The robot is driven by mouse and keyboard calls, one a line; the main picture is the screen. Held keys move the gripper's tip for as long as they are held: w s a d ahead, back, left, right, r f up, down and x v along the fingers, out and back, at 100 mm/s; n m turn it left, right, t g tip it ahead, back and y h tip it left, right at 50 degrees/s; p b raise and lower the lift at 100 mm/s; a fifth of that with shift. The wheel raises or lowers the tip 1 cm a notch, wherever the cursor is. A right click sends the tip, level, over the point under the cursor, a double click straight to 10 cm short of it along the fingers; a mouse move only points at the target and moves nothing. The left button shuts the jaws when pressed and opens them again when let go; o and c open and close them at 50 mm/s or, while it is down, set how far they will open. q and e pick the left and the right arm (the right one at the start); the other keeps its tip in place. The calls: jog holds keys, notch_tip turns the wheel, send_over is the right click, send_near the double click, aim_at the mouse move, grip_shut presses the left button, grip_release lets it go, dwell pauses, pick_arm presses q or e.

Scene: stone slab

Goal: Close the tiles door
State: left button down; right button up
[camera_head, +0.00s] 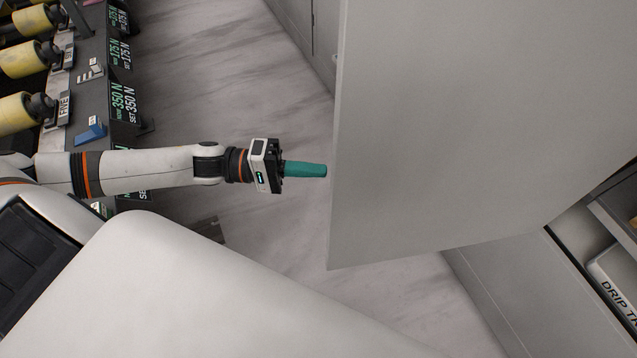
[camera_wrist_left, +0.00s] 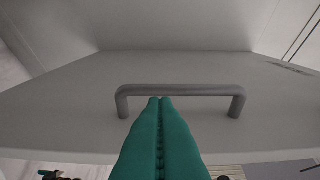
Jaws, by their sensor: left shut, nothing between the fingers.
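The door is a large grey panel (camera_head: 450,130) standing open on the right of the head view. Its face (camera_wrist_left: 70,95) fills the left wrist view and bears a grey bar handle (camera_wrist_left: 185,90). My left gripper (camera_head: 325,171) has teal fingers, shut and empty, with the tips by the door's left edge in the head view. In the left wrist view the fingertips (camera_wrist_left: 160,101) overlap the handle's lower edge, left of its middle. I cannot tell whether they touch it. The handle is hidden in the head view. My right gripper is not in view.
A rack with yellow rollers (camera_head: 25,60) and force displays (camera_head: 122,95) stands at the left. A cabinet opening with a drip tray (camera_head: 612,275) is at the lower right.

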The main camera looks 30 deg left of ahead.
pick_arm(q)
jog(key=s+d+p, duration=0.1)
jog(key=s+d, duration=0.1)
jog(key=d, duration=0.1)
jog(key=shift+s+d, duration=0.15)
jog(key=shift+s, duration=0.25)
jog(key=shift+s+p, duration=0.1)
jog(key=shift+p, duration=0.25)
